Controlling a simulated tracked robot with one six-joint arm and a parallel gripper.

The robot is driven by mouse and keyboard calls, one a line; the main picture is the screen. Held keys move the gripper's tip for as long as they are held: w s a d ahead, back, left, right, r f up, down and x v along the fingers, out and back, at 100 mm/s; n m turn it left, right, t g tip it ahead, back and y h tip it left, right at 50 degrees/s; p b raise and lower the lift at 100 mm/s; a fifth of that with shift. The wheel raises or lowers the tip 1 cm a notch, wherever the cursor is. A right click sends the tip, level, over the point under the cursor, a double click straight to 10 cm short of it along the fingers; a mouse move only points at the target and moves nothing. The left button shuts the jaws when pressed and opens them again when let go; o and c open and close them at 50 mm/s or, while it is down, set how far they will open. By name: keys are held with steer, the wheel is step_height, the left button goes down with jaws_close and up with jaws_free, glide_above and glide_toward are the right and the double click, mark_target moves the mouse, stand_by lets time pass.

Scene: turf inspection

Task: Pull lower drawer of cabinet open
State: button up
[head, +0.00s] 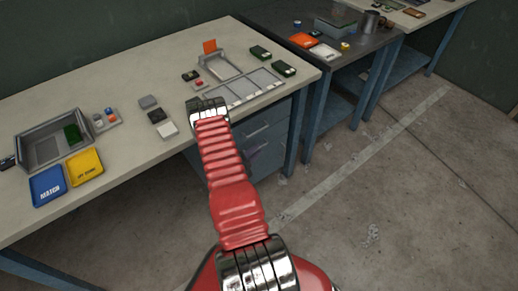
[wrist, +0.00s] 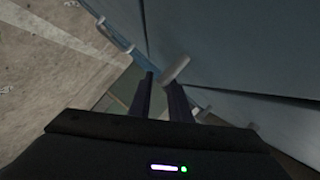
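The blue-grey cabinet (head: 268,128) stands under the long workbench, and its drawer fronts are partly hidden behind my red arm in the head view. In the wrist view its blue face (wrist: 240,45) fills the right side. A pale bar handle (wrist: 176,69) stands out from it. My gripper (wrist: 161,78) is open, with two dark fingers apart and nothing seen between them. The right fingertip is close to the handle's lower end; I cannot tell whether they touch. Which drawer this handle belongs to is unclear. No drawer is clearly seen pulled out.
The workbench (head: 120,75) carries a grey bin (head: 40,155), a blue tray (head: 47,186), a yellow tray (head: 85,168) and a sectioned grey tray (head: 225,97). A dark table (head: 345,62) stands further right.

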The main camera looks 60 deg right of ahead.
steer(key=shift+x, duration=1.45)
steer(key=shift+c, duration=0.2)
jaws_close()
steer(key=shift+a, duration=0.1)
